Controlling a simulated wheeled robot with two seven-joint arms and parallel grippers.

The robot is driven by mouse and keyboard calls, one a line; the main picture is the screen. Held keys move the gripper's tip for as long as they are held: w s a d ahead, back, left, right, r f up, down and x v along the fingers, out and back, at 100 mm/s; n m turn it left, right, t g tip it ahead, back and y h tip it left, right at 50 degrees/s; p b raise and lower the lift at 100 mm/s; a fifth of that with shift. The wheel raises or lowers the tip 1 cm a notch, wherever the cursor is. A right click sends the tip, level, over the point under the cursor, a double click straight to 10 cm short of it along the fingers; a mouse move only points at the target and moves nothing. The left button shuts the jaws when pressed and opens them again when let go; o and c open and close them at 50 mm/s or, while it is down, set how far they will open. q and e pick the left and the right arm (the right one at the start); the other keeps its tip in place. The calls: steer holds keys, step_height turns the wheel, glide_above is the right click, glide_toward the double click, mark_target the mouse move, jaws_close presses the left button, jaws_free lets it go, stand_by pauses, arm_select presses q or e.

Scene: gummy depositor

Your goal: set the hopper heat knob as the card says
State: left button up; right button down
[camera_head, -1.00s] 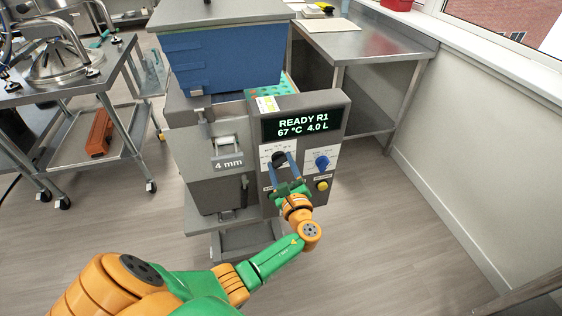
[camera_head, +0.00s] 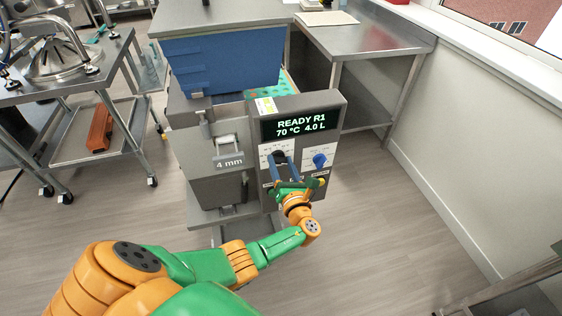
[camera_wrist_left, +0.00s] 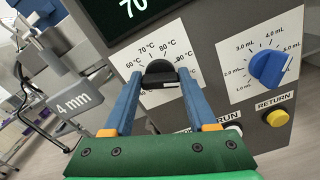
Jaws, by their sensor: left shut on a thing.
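The black heat knob (camera_head: 277,157) is on the grey depositor's front panel, on a white temperature dial. In the left wrist view the knob (camera_wrist_left: 160,74) sits between my two blue fingers, with 60, 70 and 80 °C marks around its top. My left gripper (camera_head: 279,162) is shut on this knob; it also shows in the left wrist view (camera_wrist_left: 160,78). The display (camera_head: 300,124) reads READY R1, 70 °C, 4.0 L. A small white and yellow label (camera_head: 266,106) is on the machine's top edge, its text too small to read. My right gripper is out of view.
A blue volume knob (camera_head: 320,160) is just right of the heat knob, with a yellow RETURN button (camera_wrist_left: 277,118) below it. The RUN button is partly hidden by my finger. A blue hopper (camera_head: 222,62) tops the machine.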

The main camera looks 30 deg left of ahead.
arm_select(q)
steer(key=shift+m, duration=0.7)
steer(key=shift+f, duration=0.1)
steer(key=o, duration=1.4)
steer(key=shift+c, duration=0.2)
steer(key=p+v, duration=0.1)
steer(key=v, duration=0.6)
